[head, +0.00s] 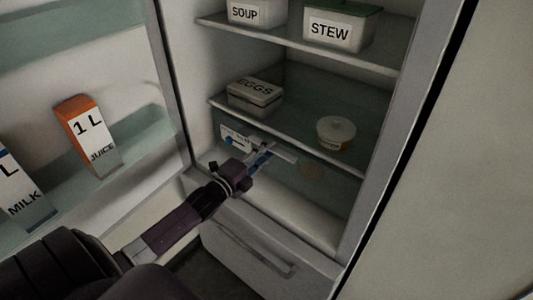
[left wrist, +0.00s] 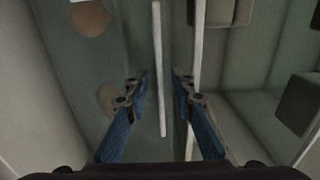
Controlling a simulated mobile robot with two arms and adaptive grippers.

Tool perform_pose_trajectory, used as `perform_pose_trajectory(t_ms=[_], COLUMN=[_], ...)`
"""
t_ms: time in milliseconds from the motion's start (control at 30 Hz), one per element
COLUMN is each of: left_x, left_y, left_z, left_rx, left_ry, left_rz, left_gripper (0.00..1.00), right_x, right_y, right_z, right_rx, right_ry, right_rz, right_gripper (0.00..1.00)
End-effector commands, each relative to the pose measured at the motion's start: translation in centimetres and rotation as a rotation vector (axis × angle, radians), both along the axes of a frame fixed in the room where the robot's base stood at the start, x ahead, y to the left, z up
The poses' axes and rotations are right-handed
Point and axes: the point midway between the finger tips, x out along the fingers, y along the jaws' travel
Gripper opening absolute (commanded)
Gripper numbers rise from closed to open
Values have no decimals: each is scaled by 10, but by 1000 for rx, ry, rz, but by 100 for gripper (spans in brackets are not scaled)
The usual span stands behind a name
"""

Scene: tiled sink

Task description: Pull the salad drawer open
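The salad drawer has a see-through greenish front (head: 311,186) below the lower shelf in the open fridge. A pale label (head: 235,137) with partly hidden print is near its left end. A pale bar handle (head: 282,152) runs across near the top of the drawer; the handle (left wrist: 159,70) also shows upright in the left wrist view. My left gripper (head: 264,156) is at the handle. In the left wrist view, its two blue fingers (left wrist: 160,82) are apart, with the bar between them in the picture; I cannot tell whether they touch it. My right gripper is not in view.
The open fridge door at left holds a juice carton (head: 89,134) and a milk carton (head: 22,195). An egg box (head: 255,96) and a round tub (head: 336,132) stand on the shelf above the drawer. A lower drawer with its own handle (head: 248,252) is beneath.

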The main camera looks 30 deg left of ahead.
Motion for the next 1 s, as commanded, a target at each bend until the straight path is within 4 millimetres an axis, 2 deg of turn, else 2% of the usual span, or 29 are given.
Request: perform_pose_trajectory(t_ms=[167,400,833,1000], left_x=[0,0,-1,-10], left_y=[0,0,0,1], left_z=[0,0,0,-1], left_rx=[0,0,0,-1], left_ry=[1,1,2,5], left_rz=[0,0,0,1], left_gripper=[23,0,0,0], right_x=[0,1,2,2], right_y=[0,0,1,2], right_z=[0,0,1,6], right_rx=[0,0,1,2], right_ry=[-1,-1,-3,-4], right_rz=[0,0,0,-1], right_gripper=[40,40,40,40])
